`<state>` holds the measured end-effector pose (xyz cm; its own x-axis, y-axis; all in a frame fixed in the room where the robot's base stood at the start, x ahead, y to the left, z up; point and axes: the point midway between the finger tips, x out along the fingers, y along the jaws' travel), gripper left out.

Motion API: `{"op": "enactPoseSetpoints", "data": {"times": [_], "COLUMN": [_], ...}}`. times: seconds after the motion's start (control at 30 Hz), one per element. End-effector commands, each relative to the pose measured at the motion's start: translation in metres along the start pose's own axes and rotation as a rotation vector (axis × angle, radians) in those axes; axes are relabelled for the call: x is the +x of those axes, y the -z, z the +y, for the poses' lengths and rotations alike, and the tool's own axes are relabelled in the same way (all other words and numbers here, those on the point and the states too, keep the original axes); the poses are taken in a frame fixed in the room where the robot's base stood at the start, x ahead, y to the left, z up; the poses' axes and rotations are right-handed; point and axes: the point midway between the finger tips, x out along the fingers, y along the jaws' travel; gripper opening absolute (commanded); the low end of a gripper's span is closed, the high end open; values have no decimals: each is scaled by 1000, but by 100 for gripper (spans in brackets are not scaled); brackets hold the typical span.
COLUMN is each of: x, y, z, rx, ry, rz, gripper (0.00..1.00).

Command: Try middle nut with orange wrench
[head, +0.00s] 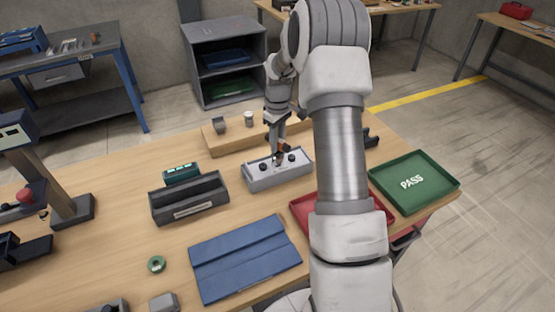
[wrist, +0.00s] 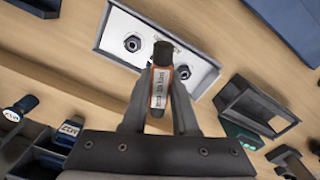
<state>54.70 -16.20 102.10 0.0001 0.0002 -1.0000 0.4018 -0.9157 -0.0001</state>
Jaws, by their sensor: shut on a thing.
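My gripper (head: 279,146) is shut on the orange wrench (wrist: 158,88), a short dark tool with an orange-edged white label, held between both fingers. The label's text is too small to read surely. A grey box with a pale top plate (head: 268,179) stands on the table under my gripper; it also shows in the wrist view (wrist: 112,28). A left nut (wrist: 132,43) and a right nut (wrist: 183,72) show on the plate. The wrench's dark end is over the plate between them and hides the middle nut. I cannot tell whether it touches that nut.
Other tools (wrist: 20,106) stand in a dark holder at the wrist view's left. A grey open bin (head: 188,202) lies left of the box, a blue mat (head: 244,258) in front. A red tray (head: 303,212) and green PASS tray (head: 413,182) lie right.

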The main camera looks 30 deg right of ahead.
Motion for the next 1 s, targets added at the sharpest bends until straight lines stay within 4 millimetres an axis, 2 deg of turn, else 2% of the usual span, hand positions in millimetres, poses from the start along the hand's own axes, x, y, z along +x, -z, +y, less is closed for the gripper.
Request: {"op": "enactPoseSetpoints", "data": {"times": [0.63,1.0], "x": [-35,-37], "y": [0,0], "z": [0,0], "rx": [0,0], "ry": [-1,-1], "rz": [2,1], "gripper": [0,0]}}
